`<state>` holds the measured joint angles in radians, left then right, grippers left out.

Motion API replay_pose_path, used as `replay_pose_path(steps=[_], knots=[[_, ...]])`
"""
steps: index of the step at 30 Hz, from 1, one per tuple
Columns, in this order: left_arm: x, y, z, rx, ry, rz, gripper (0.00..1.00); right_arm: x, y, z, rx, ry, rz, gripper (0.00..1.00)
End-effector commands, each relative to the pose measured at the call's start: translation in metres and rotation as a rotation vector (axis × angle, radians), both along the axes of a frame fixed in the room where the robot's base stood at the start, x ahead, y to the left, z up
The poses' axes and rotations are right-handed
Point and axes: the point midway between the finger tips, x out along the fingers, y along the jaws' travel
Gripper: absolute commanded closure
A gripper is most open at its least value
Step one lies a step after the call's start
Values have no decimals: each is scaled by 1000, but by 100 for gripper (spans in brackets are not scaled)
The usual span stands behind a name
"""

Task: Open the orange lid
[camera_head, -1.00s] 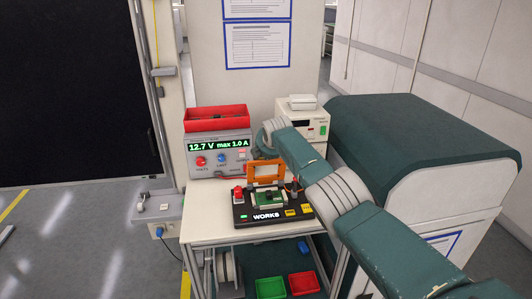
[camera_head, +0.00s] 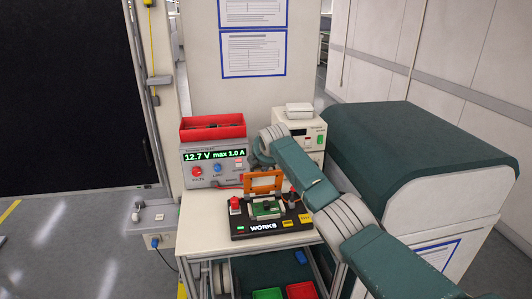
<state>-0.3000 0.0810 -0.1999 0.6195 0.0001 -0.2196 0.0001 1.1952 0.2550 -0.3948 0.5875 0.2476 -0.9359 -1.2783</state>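The orange lid (camera_head: 264,183) stands raised at the back of a black test fixture (camera_head: 240,227) marked "WORKS", on a white table. A green circuit board (camera_head: 265,209) lies in the fixture in front of the lid. My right arm comes in from the right, and its end (camera_head: 258,158) is behind and above the lid. Its fingers are mostly hidden behind the arm and lid, so I cannot tell whether they are open or touch the lid. My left gripper is not in view.
A power supply (camera_head: 216,169) reading 12.7 V carries a red bin (camera_head: 212,126) at the table's back left. A white device (camera_head: 313,137) stands at the back right. Green (camera_head: 268,294) and red (camera_head: 302,291) bins sit below. The table's left front (camera_head: 205,225) is clear.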

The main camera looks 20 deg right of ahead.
Motion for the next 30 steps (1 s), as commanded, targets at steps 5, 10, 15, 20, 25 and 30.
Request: replay_pose_path(steps=[5,10,15,20,25,30], knots=[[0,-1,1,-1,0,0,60,-9,1,31,-12,-39,2,77],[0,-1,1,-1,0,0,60,-30,6,48,-10,-36,1,77],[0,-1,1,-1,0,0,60,-54,14,64,-8,-25,1,77],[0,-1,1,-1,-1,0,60,-72,19,77,-6,-17,0,77],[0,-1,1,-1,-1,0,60,-83,22,84,-6,-13,0,77],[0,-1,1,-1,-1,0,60,-85,23,85,-6,-11,0,77]])
